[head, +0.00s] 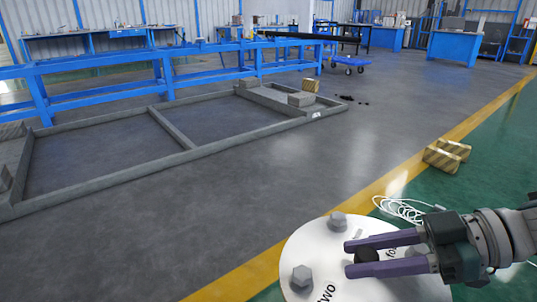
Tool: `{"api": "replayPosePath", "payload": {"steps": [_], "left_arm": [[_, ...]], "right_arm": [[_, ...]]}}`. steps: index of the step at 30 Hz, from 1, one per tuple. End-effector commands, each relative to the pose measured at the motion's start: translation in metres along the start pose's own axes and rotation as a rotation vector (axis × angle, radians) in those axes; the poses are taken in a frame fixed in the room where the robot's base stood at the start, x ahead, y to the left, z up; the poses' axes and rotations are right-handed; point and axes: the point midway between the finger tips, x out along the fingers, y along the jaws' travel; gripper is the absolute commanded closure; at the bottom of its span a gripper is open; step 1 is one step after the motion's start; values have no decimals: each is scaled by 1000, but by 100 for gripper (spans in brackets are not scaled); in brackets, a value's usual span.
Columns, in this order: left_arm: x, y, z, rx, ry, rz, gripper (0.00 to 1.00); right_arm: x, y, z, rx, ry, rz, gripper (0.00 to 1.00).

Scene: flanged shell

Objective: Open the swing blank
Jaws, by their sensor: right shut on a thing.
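The swing blank appears as a white round plate (318,262) at the bottom of the head view, right of centre. It carries grey hex bolts (302,277) and dark lettering, with "two" readable and another word partly covered. The fingers hide part of the plate and a further bolt. The plate's lower edge is cut off by the frame. My left gripper is out of view.
A coiled white cable (400,209) lies on the green floor just behind the plate. A low grey frame (150,172) lies at left, with blue benches (170,75) behind. The grey floor (330,165) between is mostly clear.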

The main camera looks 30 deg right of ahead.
Motion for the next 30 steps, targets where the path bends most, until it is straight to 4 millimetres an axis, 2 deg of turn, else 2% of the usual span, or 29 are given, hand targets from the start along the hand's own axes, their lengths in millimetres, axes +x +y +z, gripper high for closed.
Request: {"api": "replayPosePath", "payload": {"steps": [7, 8, 15, 24, 26, 30], "left_arm": [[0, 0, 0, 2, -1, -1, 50], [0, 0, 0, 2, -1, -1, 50], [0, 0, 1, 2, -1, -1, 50], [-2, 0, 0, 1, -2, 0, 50], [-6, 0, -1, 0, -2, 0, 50], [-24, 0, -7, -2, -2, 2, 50]], "right_arm": [[0, 0, 2, 1, -5, 2, 100], [0, 0, 2, 1, -5, 2, 61], [0, 0, 1, 1, -2, 1, 34], [-1, 0, -3, 0, -1, 0, 33], [-4, 0, -8, 0, 0, -1, 33], [-14, -1, -34, -1, -2, -2, 33]]}}
